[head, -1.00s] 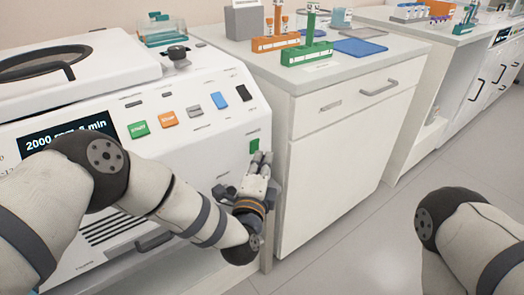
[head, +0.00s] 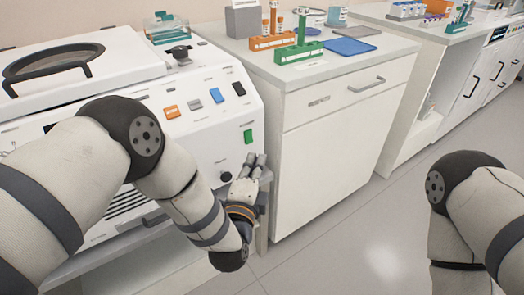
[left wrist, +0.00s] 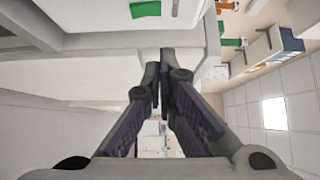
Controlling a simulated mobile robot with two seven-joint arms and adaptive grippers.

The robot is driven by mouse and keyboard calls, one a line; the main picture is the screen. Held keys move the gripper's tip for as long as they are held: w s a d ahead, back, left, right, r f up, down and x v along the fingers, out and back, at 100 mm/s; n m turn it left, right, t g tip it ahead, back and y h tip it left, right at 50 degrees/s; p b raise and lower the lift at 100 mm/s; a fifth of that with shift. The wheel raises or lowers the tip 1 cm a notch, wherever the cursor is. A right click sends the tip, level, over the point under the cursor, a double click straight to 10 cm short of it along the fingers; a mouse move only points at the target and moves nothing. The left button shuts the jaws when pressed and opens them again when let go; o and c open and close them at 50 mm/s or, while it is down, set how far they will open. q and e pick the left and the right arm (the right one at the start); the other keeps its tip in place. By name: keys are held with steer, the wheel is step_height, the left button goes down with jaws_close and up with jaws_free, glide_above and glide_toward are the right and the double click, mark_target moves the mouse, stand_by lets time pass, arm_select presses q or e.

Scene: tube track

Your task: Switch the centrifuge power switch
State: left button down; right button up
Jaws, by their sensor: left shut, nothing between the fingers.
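The white centrifuge (head: 205,132) stands at the left with its round-windowed lid closed. A green switch (head: 248,136), apparently the power switch, is on the right part of its front panel. It seems to show as a green patch in the left wrist view (left wrist: 145,9). My left gripper (head: 256,160) is shut and empty just below the green switch, fingers pointing up, by the machine's right front corner. A gap shows between fingertips and switch in the head view. My right arm shows at the right edge; its gripper is out of view.
Orange (head: 171,112), grey, blue (head: 216,95) and black buttons sit above on the panel. A round black knob (head: 226,177) is left of my gripper. A white cabinet (head: 335,150) with tube racks on top stands close at the right. Floor beyond is clear.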

arm_select(q)
steer(key=s, duration=0.3)
steer(key=shift+s+a+r, duration=0.15)
steer(key=shift+s+a, duration=0.05)
steer(key=shift+s, duration=0.2)
